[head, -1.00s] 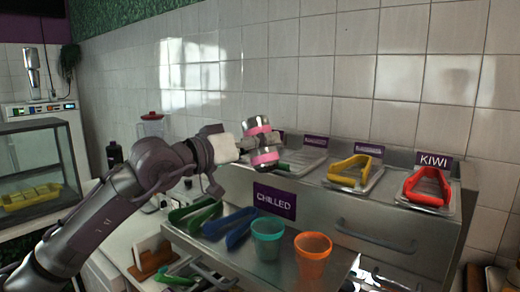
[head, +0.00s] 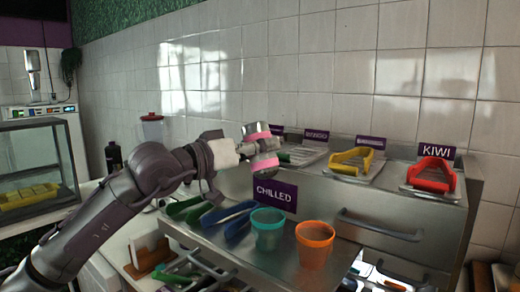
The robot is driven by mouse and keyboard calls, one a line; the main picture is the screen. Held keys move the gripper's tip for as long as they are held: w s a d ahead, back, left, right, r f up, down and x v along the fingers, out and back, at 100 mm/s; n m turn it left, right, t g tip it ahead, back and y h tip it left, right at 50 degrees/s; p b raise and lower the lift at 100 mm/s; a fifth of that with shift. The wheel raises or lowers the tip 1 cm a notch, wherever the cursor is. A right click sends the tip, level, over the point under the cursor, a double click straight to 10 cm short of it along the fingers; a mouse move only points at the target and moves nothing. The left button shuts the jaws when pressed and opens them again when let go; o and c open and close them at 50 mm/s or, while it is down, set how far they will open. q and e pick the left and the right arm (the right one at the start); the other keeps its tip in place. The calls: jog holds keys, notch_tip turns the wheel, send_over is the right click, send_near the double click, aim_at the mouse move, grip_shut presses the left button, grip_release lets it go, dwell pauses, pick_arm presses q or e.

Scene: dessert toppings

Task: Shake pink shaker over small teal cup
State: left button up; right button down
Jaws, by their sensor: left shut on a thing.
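The pink shaker (head: 265,164), silver with pink bands, is held in the air in front of the tiled wall, tilted slightly. My left gripper (head: 256,147) is shut around its middle and hides part of it. The small teal cup (head: 268,232) stands upright on the steel counter, below the shaker in the picture and apart from it. I cannot tell whether the shaker is directly over the cup's mouth. My right gripper is not in view.
An orange cup (head: 314,246) stands right beside the teal cup. A purple CHILLED sign (head: 275,193) stands behind the cups.

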pick_arm(q)
jog(key=shift+f+b, duration=0.5)
jog(key=shift+f, duration=0.25)
jog(key=shift+r, duration=0.15)
jog(key=shift+s+r+p, duration=0.1)
jog(key=shift+r+p, duration=2)
jog(key=shift+r, duration=1.55)
notch_tip(320, 180, down, 8)
jog(key=b, duration=0.7)
jog(key=shift+f, duration=0.25)
jog(key=shift+r, duration=0.25)
